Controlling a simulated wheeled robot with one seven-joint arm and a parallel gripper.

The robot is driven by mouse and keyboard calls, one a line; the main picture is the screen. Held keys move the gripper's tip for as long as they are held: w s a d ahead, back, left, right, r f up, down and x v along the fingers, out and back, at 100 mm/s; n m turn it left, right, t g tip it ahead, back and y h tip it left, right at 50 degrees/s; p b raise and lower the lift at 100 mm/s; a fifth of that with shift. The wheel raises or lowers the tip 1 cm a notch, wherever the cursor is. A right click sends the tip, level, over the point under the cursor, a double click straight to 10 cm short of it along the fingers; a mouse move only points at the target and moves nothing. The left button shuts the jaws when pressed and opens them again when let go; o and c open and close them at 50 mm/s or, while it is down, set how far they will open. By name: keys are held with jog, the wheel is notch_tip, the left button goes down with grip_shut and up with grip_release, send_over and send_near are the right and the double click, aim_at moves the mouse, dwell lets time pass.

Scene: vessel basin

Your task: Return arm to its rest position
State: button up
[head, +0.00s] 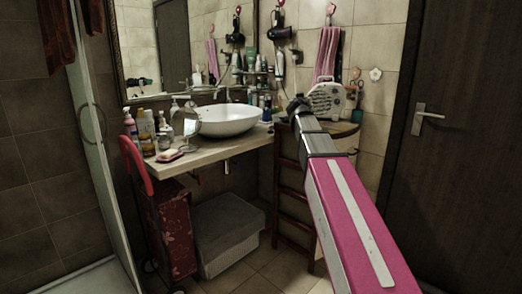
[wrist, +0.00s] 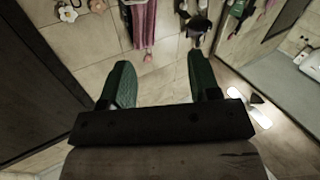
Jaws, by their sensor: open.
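My arm reaches forward from the lower right of the head view, its pink and white link toward the counter. My gripper (head: 298,104) is at its far end, small and dark, in front of the counter's right part. In the wrist view my gripper (wrist: 160,62) shows two green fingers spread wide, with only tiled wall between them. It is open and holds nothing. The head view does not show clearly how far its tips are from the things behind.
A white vessel basin (head: 229,119) stands on the counter (head: 199,153) with bottles at its left. A white fan-like appliance (head: 327,101) is behind my gripper. A pink towel (head: 326,52) hangs on the wall. A dark door (head: 465,160) is at right, a grey-lidded box (head: 227,225) below.

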jog(key=s+d+f+g, duration=0.1)
jog(key=s+f+g, duration=0.2)
jog(key=f, duration=0.8)
jog(key=s+d+f+g, duration=0.15)
jog(key=s+f, duration=0.25)
jog(key=f, duration=0.6)
jog(key=s+d+f+g, duration=0.1)
jog(key=s+f+g, duration=0.25)
jog(key=f, duration=0.75)
jog(key=s+a+f+g+y, duration=0.1)
jog(key=s+f+g, duration=0.3)
jog(key=s+f, duration=0.7)
jog(key=s+a+f+n+g+y, duration=0.1)
jog(key=s+f+g+y, duration=0.2)
jog(key=s+f, duration=0.8)
jog(key=shift+s+a+f+g+y, duration=0.3)
jog(key=shift+s+g, duration=0.2)
jog(key=shift+g, duration=0.7)
